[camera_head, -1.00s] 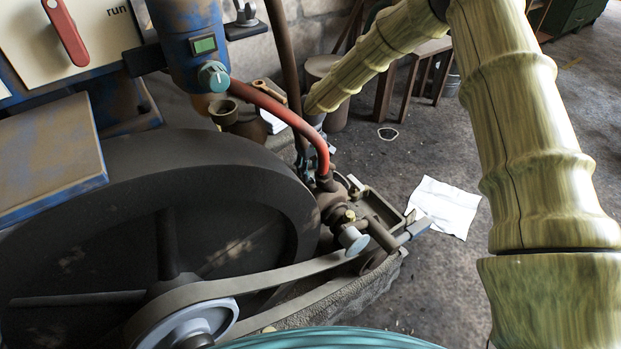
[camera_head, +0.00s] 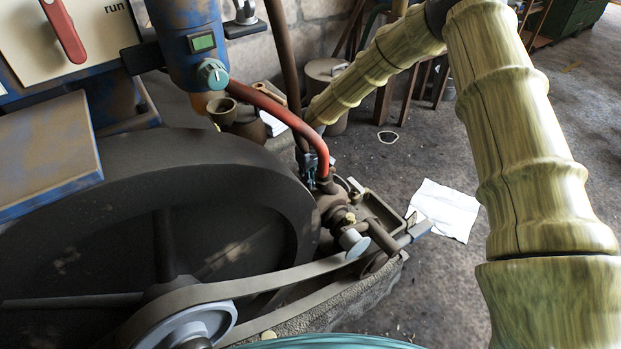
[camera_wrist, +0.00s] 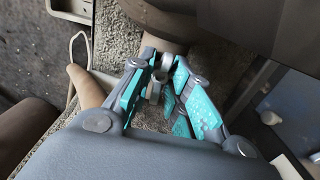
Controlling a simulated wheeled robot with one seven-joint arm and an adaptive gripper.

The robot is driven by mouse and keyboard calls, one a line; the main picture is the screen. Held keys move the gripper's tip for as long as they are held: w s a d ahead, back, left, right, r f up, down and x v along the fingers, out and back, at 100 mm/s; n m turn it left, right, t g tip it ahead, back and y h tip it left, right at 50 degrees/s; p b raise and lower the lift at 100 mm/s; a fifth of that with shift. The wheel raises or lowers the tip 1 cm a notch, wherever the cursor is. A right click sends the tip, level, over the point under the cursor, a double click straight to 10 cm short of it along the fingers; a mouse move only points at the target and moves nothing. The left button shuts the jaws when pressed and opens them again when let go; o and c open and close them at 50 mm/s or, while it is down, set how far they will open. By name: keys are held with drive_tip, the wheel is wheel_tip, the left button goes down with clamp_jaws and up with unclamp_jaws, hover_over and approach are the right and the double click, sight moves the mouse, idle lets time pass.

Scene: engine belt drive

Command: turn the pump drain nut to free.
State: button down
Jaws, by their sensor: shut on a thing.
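The pump (camera_head: 335,205) is a rusty brown casting beside the big flywheel, with a red hose running into its top. My gripper (camera_head: 311,166) is behind the hose end, low at the pump's far side, and mostly hidden in the head view. In the wrist view my gripper (camera_wrist: 160,75) has its teal-padded fingers closed around a small brownish metal piece, which appears to be the drain nut (camera_wrist: 156,88), below a brown pipe. The fingers partly cover the nut, so its turn angle cannot be told.
The dark flywheel (camera_head: 150,190) with its belt (camera_head: 280,278) fills the left. The red hose (camera_head: 275,108) arches close to my gripper. A white sheet (camera_head: 445,209) lies on the floor at the right. Open floor lies beyond the pump.

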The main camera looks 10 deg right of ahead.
drive_tip(key=shift+r+p, duration=0.15)
drive_tip(key=shift+p, duration=0.25)
drive_tip(key=shift+r+n+p, duration=0.15)
drive_tip(key=shift+n+p, duration=0.55)
drive_tip(key=shift+p, duration=0.2)
drive_tip(key=shift+n+p, duration=1)
drive_tip(key=shift+p, duration=0.2)
drive_tip(key=shift+f+n+p, duration=0.25)
drive_tip(key=shift+n+p, duration=0.2)
drive_tip(key=shift+n, duration=0.15)
drive_tip(key=c, duration=1.3)
unclamp_jaws()
drive_tip(key=shift+f+b, duration=0.2)
drive_tip(key=shift+b, duration=0.15)
